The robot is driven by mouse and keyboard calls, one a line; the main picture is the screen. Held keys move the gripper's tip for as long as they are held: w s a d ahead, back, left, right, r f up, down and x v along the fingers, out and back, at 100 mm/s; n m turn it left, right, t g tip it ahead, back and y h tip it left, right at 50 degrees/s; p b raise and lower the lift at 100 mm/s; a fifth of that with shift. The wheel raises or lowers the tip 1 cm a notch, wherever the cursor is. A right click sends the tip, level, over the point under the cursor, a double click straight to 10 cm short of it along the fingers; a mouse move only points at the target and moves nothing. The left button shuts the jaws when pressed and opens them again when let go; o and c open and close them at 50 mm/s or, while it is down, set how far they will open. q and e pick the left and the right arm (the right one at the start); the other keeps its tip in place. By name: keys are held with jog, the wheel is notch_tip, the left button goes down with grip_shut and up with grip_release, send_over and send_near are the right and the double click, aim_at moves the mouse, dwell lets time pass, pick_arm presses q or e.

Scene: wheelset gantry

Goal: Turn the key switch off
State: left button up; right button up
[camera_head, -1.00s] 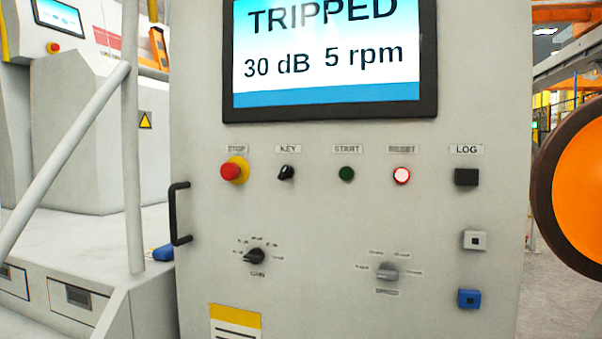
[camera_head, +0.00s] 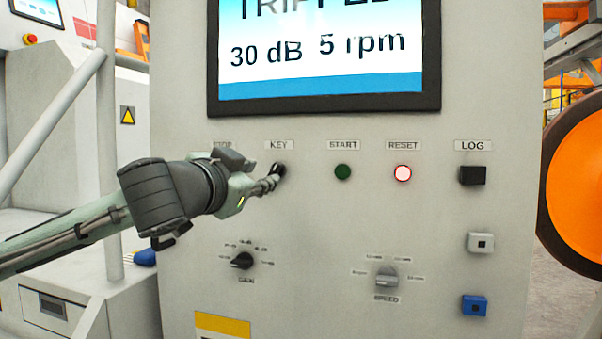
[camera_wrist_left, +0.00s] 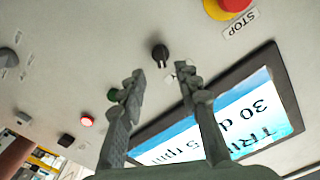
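The key switch (camera_head: 280,170) is a small black knob under the KEY label on the grey panel. In the left wrist view the key switch (camera_wrist_left: 160,53) shows just beyond and between the fingertips, with no finger on it there. My left gripper (camera_head: 273,181) reaches in from the left, its fingertips at the key in the head view. In the left wrist view my left gripper (camera_wrist_left: 159,82) has its fingers apart with nothing between them. In the head view the fingertips partly cover the key. My right gripper is not in view.
The screen (camera_head: 325,55) reads 30 dB and 5 rpm. The red STOP button (camera_wrist_left: 233,5) is hidden behind my arm in the head view. The green START button (camera_head: 342,172) and lit RESET button (camera_head: 403,173) are right of the key. The gain knob (camera_head: 242,260) is below.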

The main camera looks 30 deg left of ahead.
aim_at(273, 171)
pick_arm(q)
jog(key=p+x, duration=0.1)
jog(key=x, duration=0.5)
jog(key=shift+a+r, duration=0.1)
jog(key=shift+w+a, duration=0.15)
jog(key=shift+w, duration=0.5)
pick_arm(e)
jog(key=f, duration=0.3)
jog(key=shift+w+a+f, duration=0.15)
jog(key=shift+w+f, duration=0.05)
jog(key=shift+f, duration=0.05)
pick_arm(q)
grip_shut()
